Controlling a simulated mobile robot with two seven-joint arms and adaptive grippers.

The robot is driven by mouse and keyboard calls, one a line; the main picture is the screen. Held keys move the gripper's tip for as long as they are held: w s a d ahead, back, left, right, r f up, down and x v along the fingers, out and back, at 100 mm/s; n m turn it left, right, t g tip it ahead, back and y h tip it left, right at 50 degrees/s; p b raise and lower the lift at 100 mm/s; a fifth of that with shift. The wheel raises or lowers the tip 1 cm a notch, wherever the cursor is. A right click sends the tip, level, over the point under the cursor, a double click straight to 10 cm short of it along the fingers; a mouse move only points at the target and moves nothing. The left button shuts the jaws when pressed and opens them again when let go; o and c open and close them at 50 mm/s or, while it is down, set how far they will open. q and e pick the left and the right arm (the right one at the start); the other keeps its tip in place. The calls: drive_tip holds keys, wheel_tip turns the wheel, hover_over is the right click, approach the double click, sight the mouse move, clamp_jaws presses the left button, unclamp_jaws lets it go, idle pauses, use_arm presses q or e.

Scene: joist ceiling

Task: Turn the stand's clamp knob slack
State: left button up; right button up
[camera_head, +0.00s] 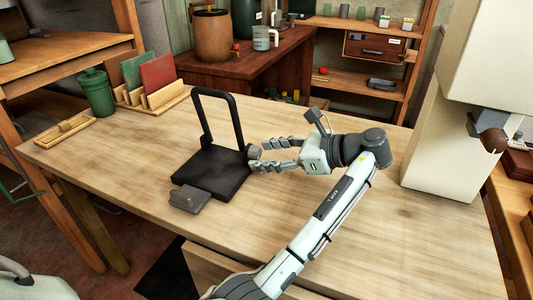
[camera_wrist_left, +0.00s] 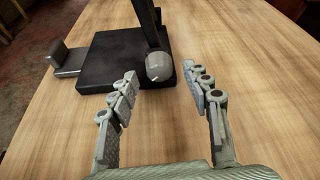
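The black stand (camera_head: 212,172) sits on the wooden table, with a flat base and an upright looped frame (camera_head: 237,120). A grey block (camera_head: 188,199) is at its front edge. The rounded grey clamp knob (camera_wrist_left: 159,66) is at the foot of the upright on the stand's right side; it also shows in the head view (camera_head: 254,152). My left gripper (camera_head: 263,156) is open and points at the knob from the right. In the left wrist view its fingertips (camera_wrist_left: 161,78) are spread to either side of the knob, with a gap visible. My right gripper is not in view.
A green canister (camera_head: 96,93), a wooden rack with green and red boards (camera_head: 158,80) and a small wooden tray (camera_head: 65,132) stand at the table's back left. A large pale machine (camera_head: 440,150) stands at the right. The table's front middle is clear.

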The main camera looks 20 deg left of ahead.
use_arm(q)
clamp_jaws()
drive_tip(key=shift+s+f+n+t, duration=0.1)
drive_tip(key=shift+n+t, duration=0.7)
drive_tip(key=shift+n, duration=0.2)
drive_tip(key=shift+n+t, duration=0.5)
drive_tip(key=shift+n, duration=0.4)
drive_tip(key=shift+o, duration=0.5)
unclamp_jaws()
drive_tip(key=v, duration=1.2)
drive_tip(key=shift+f, duration=0.1)
